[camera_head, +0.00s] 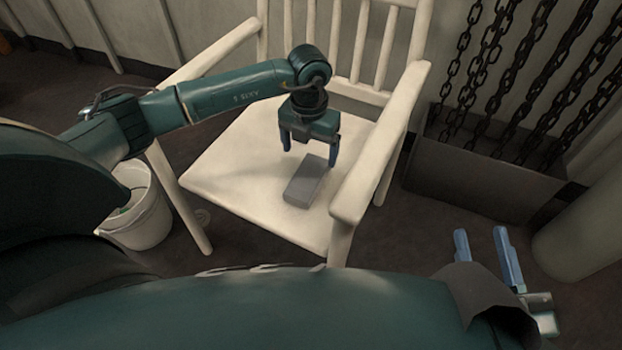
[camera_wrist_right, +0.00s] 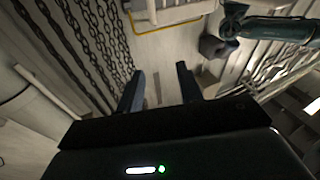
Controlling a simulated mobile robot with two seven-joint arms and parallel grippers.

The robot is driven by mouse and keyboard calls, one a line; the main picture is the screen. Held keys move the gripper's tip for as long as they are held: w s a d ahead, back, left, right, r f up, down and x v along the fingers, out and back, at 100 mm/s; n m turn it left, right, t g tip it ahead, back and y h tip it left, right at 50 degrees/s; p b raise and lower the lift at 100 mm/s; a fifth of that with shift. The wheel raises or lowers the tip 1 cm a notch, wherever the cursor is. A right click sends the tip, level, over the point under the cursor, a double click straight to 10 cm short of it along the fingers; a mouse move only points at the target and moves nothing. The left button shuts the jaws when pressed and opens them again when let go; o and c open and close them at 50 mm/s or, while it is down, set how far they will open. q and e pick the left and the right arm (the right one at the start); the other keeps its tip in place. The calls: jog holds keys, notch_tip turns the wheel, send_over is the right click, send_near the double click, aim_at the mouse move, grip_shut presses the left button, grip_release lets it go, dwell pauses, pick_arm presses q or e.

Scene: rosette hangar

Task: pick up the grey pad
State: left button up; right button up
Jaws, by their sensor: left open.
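The grey pad (camera_head: 304,183) is a flat grey block lying on the seat of a white wooden chair (camera_head: 230,180), toward the seat's right side. My left gripper (camera_head: 309,154) points down over the seat, just behind the pad. Its two blue fingers are spread apart with nothing between them. I cannot tell exactly how high its fingertips are above the seat. My right gripper (camera_head: 484,240) is at the lower right, away from the chair. Its blue fingers are apart and empty, and they also show apart in the right wrist view (camera_wrist_right: 158,85).
The chair's right armrest (camera_head: 380,145) rises close beside the pad, and the slatted backrest (camera_head: 345,40) stands behind my left gripper. A white bucket (camera_head: 142,215) stands left of the chair. Dark chains (camera_head: 490,80) hang above a dark bin (camera_head: 480,180) at the right.

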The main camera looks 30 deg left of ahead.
aim_at(308, 176)
pick_arm(q)
notch_tip(308, 176, down, 5)
jog(key=shift+r+b, duration=0.1)
jog(key=shift+b, duration=0.55)
jog(key=f+b, duration=0.1)
jog(key=f, duration=0.1)
jog(key=f+b, duration=0.1)
jog(key=shift+s+a+f, duration=0.2)
jog(key=shift+f, duration=0.7)
jog(key=shift+r, duration=0.1)
jog(key=c, duration=1.1)
pick_arm(e)
jog(key=shift+a+m+t+y, duration=0.3)
jog(key=shift+a+y, duration=0.05)
jog(key=shift+y, duration=0.05)
